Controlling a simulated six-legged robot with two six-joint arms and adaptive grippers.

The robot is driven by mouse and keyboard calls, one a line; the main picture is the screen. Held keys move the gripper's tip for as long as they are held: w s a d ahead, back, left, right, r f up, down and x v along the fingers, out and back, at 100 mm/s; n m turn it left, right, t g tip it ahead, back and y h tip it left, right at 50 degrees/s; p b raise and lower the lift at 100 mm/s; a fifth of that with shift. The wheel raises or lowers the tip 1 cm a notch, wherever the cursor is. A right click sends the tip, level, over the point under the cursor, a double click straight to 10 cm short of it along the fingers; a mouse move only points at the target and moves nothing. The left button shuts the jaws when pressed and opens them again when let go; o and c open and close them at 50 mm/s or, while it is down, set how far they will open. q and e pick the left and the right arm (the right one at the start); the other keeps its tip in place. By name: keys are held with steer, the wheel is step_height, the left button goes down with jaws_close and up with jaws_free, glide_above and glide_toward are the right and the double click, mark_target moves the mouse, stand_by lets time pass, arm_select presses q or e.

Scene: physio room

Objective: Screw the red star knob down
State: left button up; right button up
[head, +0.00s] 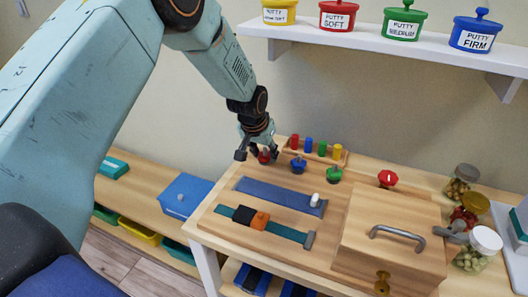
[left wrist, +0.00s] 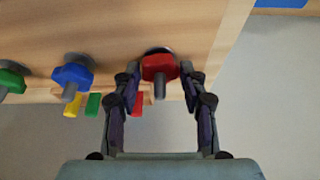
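The red star knob (head: 264,157) stands at the back left of the wooden board, under my left gripper (head: 260,150). In the left wrist view the red knob (left wrist: 160,67) sits between the two fingertips of my left gripper (left wrist: 160,72). One finger is on each side, with a narrow gap to the knob, so the gripper looks open around it. The knob's base is partly hidden beneath it. A blue star knob (head: 298,165) and a green star knob (head: 334,175) stand to its right.
A rack of coloured pegs (head: 316,153) stands close behind the knobs. A blue strip (head: 270,193) and a teal strap (head: 285,231) lie in front. A wooden box (head: 395,225) with a handle and a red dial (head: 387,178) are right. A shelf (head: 400,46) with putty tubs hangs above.

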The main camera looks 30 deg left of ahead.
arm_select(q)
steer(key=c, duration=0.6)
steer(key=shift+c, duration=0.2)
